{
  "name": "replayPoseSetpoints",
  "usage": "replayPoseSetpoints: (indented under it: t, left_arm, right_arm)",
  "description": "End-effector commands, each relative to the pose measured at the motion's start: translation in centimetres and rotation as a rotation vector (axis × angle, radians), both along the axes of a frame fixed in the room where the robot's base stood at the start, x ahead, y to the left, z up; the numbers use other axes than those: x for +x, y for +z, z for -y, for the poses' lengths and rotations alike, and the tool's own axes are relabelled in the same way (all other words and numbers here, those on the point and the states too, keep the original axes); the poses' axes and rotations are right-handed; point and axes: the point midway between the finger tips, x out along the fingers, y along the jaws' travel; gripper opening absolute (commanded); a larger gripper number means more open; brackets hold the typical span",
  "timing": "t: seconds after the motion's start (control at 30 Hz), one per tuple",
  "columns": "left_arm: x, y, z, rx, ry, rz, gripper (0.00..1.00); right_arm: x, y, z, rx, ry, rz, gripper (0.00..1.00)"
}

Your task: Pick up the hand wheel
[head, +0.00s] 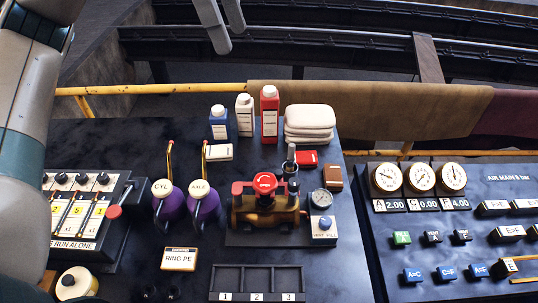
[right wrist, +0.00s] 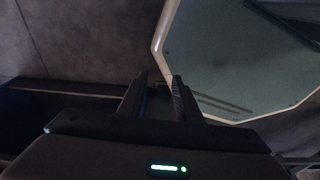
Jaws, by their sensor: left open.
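The hand wheel (head: 265,183) is red with a dark hub label. It sits on top of a small brass-and-brown engine model (head: 268,215) on the bench in the head view, and nothing touches it. My left arm runs down the left edge. Two dark tips at the bottom edge look like my left gripper (head: 160,293), open and apart from the wheel; the rest is out of frame. In the right wrist view my right gripper (right wrist: 160,95) has its fingers apart with nothing seen between them.
Purple CYL (head: 167,207) and AXLE oil cans (head: 203,206) stand left of the engine. A gauge (head: 321,199) is close on its right. Bottles and folded cloths (head: 309,124) are behind. A numbered tray (head: 257,281) lies in front. A gauge panel (head: 450,230) is at right.

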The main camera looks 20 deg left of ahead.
Motion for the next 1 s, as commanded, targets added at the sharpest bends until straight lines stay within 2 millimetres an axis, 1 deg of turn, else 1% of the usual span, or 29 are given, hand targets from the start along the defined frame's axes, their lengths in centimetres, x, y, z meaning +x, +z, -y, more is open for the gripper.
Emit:
replayPoseSetpoints:
  t: [0.03,0.27,0.47,0.57,0.7,0.8,0.9,1.0]
  left_arm:
    - [0.0,-0.9,0.0,0.000,0.000,0.000,0.51]
    - [0.0,-3.0,0.0,0.000,0.000,0.000,0.51]
    - [0.0,-5.6,0.0,0.000,0.000,0.000,0.51]
    - [0.0,-7.3,0.0,0.000,0.000,0.000,0.51]
    - [-0.1,-10.9,0.0,0.000,0.000,0.000,0.51]
    - [-0.1,-13.4,0.0,0.000,0.000,0.000,0.51]
    - [-0.1,-15.6,0.0,0.000,0.000,0.000,0.51]
    - [-0.1,-17.3,0.0,0.000,0.000,0.000,0.51]
  right_arm:
    - [0.4,-0.8,-0.2,0.003,0.000,0.009,0.31]
    - [2.6,-2.1,-1.0,0.016,0.001,0.056,0.31]
    - [5.1,-3.7,-1.9,0.032,0.001,0.109,0.31]
    - [6.8,-4.7,-2.5,0.043,0.002,0.144,0.31]
    - [10.0,-6.6,-3.7,0.064,0.002,0.214,0.31]
    - [12.5,-7.6,-4.6,0.080,0.002,0.269,0.31]
    - [14.7,-8.3,-5.4,0.095,0.002,0.321,0.31]
    - [16.5,-8.6,-6.1,0.108,0.001,0.365,0.31]
